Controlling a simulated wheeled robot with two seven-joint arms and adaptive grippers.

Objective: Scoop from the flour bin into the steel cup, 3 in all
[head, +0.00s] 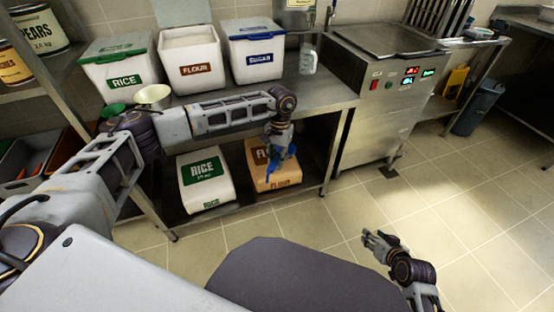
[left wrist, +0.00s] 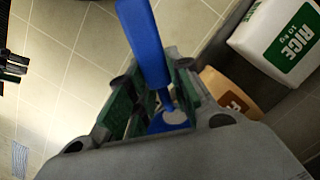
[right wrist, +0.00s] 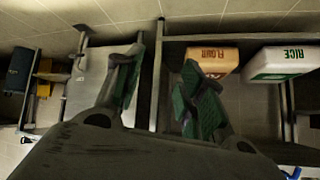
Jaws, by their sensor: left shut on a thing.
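The white flour bin (head: 191,69) stands on the steel counter between the rice and sugar bins, its lid off and pale contents showing. A pale, shiny round vessel (head: 152,96) sits in front of the rice bin, partly behind my left arm; I cannot tell whether it is the steel cup. My left gripper (head: 279,149) is shut on a blue scoop (left wrist: 146,45), out in front of the counter and below its top. The scoop's bowl is not clearly visible. My right gripper (head: 374,240) is open and empty, low over the floor at right; its spread fingers show in the right wrist view (right wrist: 163,85).
The lidded rice bin (head: 119,70) and sugar bin (head: 255,52) flank the flour bin. A clear jug (head: 308,58) stands at the counter's right end. A rice bag (head: 205,185) and flour bag (head: 275,180) rest on the lower shelf. A steel machine (head: 380,105) stands right.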

